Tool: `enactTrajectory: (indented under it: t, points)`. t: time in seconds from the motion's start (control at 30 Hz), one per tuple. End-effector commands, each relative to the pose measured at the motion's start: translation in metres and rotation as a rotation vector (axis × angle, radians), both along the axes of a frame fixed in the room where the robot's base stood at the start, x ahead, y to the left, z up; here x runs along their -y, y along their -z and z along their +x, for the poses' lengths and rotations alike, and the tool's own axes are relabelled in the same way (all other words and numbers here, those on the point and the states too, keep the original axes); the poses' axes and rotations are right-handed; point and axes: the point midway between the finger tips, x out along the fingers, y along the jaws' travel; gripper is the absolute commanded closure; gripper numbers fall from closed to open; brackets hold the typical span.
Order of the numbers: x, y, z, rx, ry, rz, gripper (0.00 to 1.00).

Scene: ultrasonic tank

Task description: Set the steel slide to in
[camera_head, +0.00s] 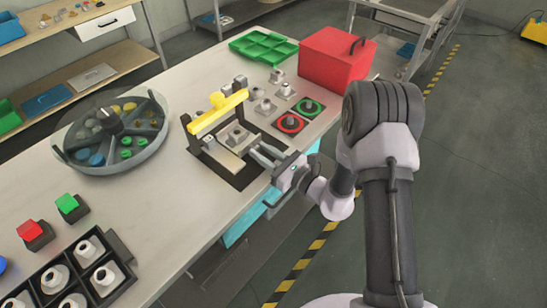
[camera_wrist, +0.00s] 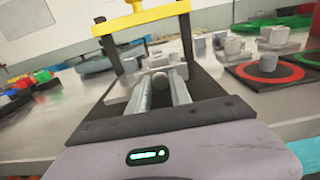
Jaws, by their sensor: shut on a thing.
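The steel slide (camera_head: 234,139) is a light grey plate lying in a dark base under a yellow-barred frame (camera_head: 217,114). In the wrist view the slide (camera_wrist: 117,104) shows ahead of and beside my fingers, with a round grey knob (camera_wrist: 160,83) between them. My gripper (camera_head: 259,153) reaches in low from the front right of the frame. In the wrist view my gripper (camera_wrist: 161,88) is shut on the knob, a finger on each side. The fingers hide part of the slide, and its exact travel position is hard to tell.
Red and green ringed pads (camera_head: 290,123) with grey knobs lie right of the frame. A red box (camera_head: 337,58) and green tray (camera_head: 263,47) stand behind. A round divided carousel (camera_head: 112,130) is at left.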

Motion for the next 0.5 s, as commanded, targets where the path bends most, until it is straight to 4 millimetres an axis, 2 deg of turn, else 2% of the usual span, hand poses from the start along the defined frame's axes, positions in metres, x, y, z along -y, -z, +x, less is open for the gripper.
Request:
enactTrajectory:
  t: [0.3,0.33,0.4,0.5]
  points:
    - [-0.002,0.0003,0.0014,-0.001,0.0,0.001,1.0]
    - [-0.002,0.0003,0.0014,-0.001,0.0,0.001,0.69]
    - [-0.0019,0.0003,0.0013,-0.001,0.0,0.001,0.56]
    - [-0.0018,0.0002,0.0013,-0.001,0.0,0.001,0.54]
